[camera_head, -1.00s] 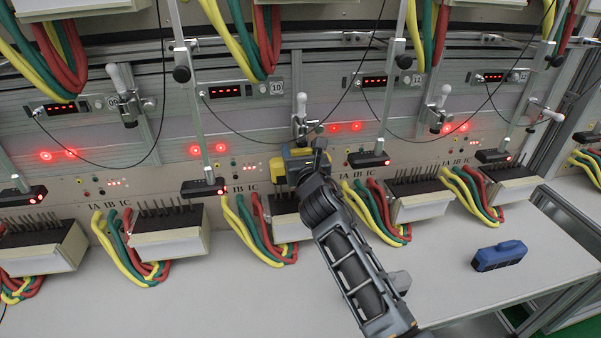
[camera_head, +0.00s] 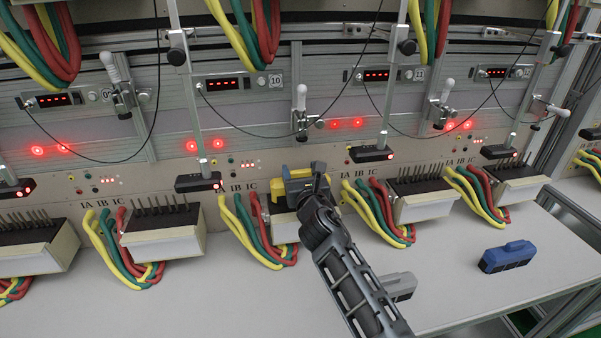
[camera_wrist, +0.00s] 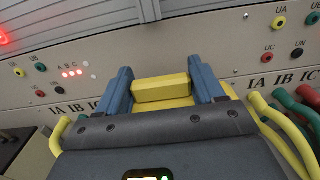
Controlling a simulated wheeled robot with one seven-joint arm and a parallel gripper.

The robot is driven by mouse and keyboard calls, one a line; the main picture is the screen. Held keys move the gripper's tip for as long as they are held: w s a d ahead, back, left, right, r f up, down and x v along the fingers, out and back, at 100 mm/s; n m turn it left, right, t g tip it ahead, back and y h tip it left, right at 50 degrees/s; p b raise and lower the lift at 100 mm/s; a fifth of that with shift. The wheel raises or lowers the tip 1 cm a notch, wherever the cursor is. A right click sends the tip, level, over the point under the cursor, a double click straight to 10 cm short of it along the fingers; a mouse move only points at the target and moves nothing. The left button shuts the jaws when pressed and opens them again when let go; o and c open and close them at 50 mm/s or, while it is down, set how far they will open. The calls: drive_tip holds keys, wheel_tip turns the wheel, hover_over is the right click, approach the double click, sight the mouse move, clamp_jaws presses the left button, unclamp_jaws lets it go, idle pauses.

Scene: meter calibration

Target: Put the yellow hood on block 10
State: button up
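My gripper (camera_head: 306,178) is over block 10 (camera_head: 287,228), the white-sided block below the panel labelled 10 (camera_head: 276,80). In the wrist view its two blue-grey fingers (camera_wrist: 163,90) are closed on the raised yellow grip of the yellow hood (camera_wrist: 162,88). The yellow hood (camera_head: 293,192) is at the top of block 10 in the head view. Whether it touches or is seated on the block cannot be told. My arm covers the block's right part, and the gripper body hides the hood's lower part in the wrist view.
Yellow, green and red cables (camera_head: 250,230) hang left of block 10, with others (camera_head: 380,210) to its right. A probe head (camera_head: 370,153) and a clamp (camera_head: 301,115) are nearby. A blue hood (camera_head: 507,257) and a grey hood (camera_head: 400,286) lie on the white table (camera_head: 460,285).

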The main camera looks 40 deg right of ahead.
drive_tip(key=o, duration=0.4)
drive_tip(key=shift+o, duration=0.2)
drive_tip(key=shift+r, duration=0.1)
drive_tip(key=shift+r, duration=0.15)
drive_tip(key=s+a+f+m+y, duration=0.2)
drive_tip(key=s+a+m+y, duration=0.15)
drive_tip(key=s+a, duration=0.45)
drive_tip(key=s+a+f+m+y, duration=0.25)
drive_tip(key=s+a+m, duration=0.25)
drive_tip(key=s, duration=0.7)
drive_tip(key=s+a+f+m+y, duration=0.2)
drive_tip(key=s+a+m, duration=0.3)
drive_tip(key=s, duration=0.6)
drive_tip(key=s+a+r+m+y, duration=0.1)
drive_tip(key=s+a+r+m, duration=0.2)
drive_tip(key=s+m, duration=0.4)
drive_tip(key=s+a+r+m+y, duration=0.1)
drive_tip(key=s+a+r+m, duration=0.3)
drive_tip(key=s+m, duration=0.4)
drive_tip(key=shift+s+a+r+m+b, duration=0.25)
drive_tip(key=shift+r+m+b, duration=0.1)
drive_tip(key=shift+r, duration=0.45)
